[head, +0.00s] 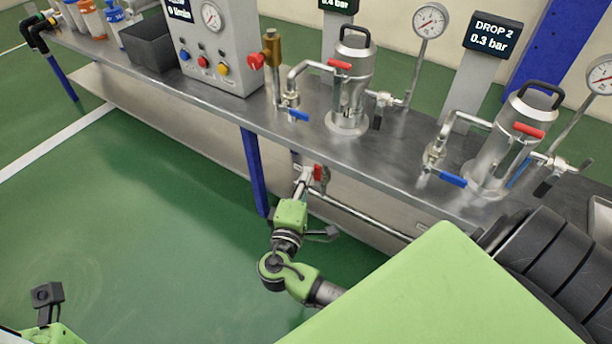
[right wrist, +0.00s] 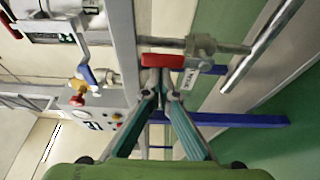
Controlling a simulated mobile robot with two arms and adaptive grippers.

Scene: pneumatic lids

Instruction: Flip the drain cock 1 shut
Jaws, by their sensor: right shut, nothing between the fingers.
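The drain cock with a red lever (head: 318,173) sits under the front edge of the bench, on a thin pipe. In the right wrist view its red lever (right wrist: 160,60) lies roughly parallel to the metal pipe, with a white tag (right wrist: 191,79) beside it. My right gripper (head: 303,178) is under the bench edge, just left of the lever. In the right wrist view its fingertips (right wrist: 161,92) are together and empty, close to the lever; I cannot tell whether they touch it. Only part of my left wrist shows at lower left; its fingers are out of frame.
The steel bench (head: 215,105) carries a grey gauge panel (head: 215,50), two metal vessels (head: 350,85) with red and blue levers, and a dark bin (head: 148,47). A blue leg (head: 254,170) stands left of my right gripper. Green floor at left is clear.

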